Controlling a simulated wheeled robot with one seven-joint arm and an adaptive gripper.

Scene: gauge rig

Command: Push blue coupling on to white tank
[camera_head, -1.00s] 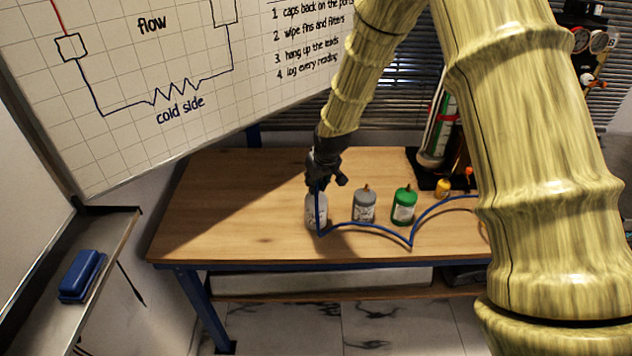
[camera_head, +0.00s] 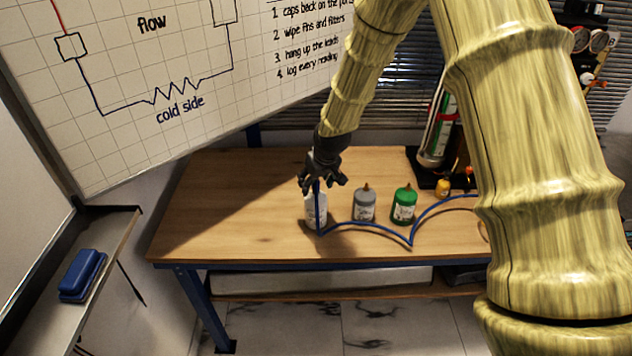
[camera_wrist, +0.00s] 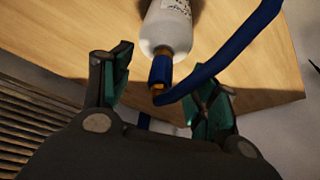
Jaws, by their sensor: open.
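The white tank (camera_head: 311,212) stands upright on the workbench under my gripper (camera_head: 323,185). In the wrist view the tank (camera_wrist: 168,25) lies at the top of the picture.
A grey tank (camera_head: 364,206) and a green tank (camera_head: 403,207) stand to the right on the workbench (camera_head: 245,190). The blue hose (camera_head: 375,228) runs along the bench in front of them. The bench's left side is clear.

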